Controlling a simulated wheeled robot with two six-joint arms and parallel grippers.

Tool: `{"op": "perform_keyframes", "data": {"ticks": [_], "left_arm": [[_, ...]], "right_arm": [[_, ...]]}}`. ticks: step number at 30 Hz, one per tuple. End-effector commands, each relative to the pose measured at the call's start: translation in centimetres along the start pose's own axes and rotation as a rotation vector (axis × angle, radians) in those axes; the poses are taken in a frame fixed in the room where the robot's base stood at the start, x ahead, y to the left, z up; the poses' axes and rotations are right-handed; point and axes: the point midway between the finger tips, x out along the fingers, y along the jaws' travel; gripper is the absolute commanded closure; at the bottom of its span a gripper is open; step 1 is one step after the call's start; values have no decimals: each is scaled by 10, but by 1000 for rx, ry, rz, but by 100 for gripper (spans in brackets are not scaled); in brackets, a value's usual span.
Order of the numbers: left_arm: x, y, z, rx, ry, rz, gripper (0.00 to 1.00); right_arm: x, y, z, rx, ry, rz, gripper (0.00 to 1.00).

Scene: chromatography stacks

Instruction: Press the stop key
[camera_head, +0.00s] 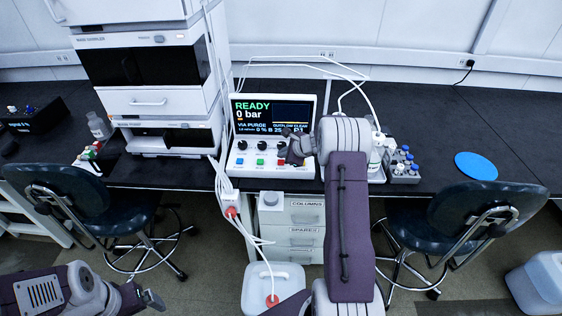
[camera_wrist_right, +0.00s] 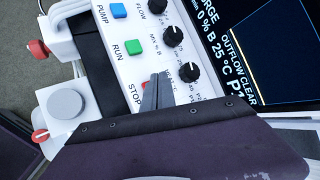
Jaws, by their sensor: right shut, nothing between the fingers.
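The control unit (camera_head: 233,171) stands on the black bench with a lit screen reading READY and 0 bar. Contact with the key cannot be told. My left gripper (camera_head: 152,299) is low at the left, far from the unit.
The green run key (camera_wrist_right: 133,47) and blue pump key (camera_wrist_right: 118,11) sit in line with the stop key. Black knobs (camera_wrist_right: 172,36) lie close beside the fingers. A chromatography stack (camera_head: 150,65) stands left, a vial rack (camera_head: 403,172) right. Chairs stand in front.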

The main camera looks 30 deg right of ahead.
Motion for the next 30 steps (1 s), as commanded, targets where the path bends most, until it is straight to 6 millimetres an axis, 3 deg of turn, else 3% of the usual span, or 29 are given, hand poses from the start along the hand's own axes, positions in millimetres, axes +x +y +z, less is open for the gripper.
{"op": "perform_keyframes", "data": {"ticks": [13,30], "left_arm": [[-40,1,-4,0,0,0,7],[-39,1,-4,0,0,0,7]], "right_arm": [[-33,-24,24,0,0,0,100],[-33,-24,24,0,0,0,100]]}}
